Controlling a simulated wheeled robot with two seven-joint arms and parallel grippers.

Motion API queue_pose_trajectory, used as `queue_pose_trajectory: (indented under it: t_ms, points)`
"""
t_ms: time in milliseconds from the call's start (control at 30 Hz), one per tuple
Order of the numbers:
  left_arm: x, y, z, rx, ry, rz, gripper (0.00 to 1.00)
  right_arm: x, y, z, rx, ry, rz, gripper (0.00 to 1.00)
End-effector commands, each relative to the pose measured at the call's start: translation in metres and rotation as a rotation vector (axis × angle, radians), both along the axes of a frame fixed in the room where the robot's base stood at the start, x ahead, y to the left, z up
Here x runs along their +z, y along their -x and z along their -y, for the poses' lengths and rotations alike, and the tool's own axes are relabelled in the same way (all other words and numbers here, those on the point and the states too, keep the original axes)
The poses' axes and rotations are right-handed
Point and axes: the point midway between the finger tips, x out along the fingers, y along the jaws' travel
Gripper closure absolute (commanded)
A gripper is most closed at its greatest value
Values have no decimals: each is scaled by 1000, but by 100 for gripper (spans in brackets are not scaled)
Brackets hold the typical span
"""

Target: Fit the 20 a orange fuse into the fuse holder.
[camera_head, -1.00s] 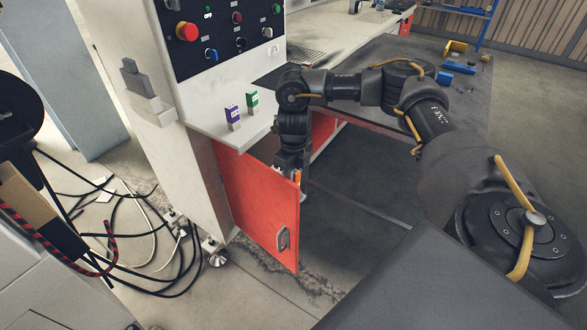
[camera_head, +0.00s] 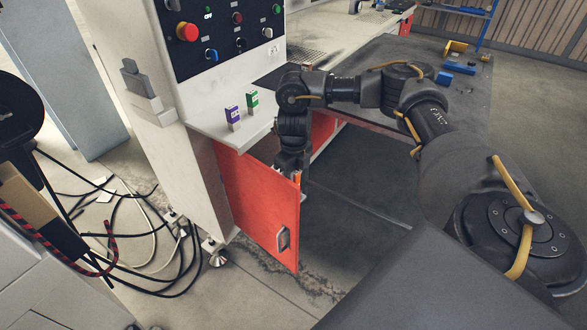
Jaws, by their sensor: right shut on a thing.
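My right gripper (camera_head: 291,167) points down behind the top edge of the open red door. It is shut on the orange fuse (camera_head: 298,177), of which only a small orange part shows beside the door edge. The gripper hides the rest of the fuse, and its fingertips are partly hidden too. A purple fuse (camera_head: 232,115) and a green fuse (camera_head: 252,100) stand upright on the white ledge (camera_head: 210,128). I cannot make out the fuse holder for certain. My left gripper is not in view.
The red door (camera_head: 258,205) stands open below the ledge, close to my right gripper. A control panel (camera_head: 220,40) with a red button rises above the ledge. Black and white cables (camera_head: 150,240) lie on the floor at left. A dark table (camera_head: 465,105) stands at the back right.

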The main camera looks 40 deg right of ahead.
Motion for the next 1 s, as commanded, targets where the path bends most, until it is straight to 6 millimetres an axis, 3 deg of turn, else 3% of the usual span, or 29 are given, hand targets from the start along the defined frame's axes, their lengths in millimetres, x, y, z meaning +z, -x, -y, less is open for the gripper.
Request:
queue_pose_trajectory:
  t_ms: [1000]
  points:
    - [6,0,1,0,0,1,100,0,0,0,0,0,-1,100]
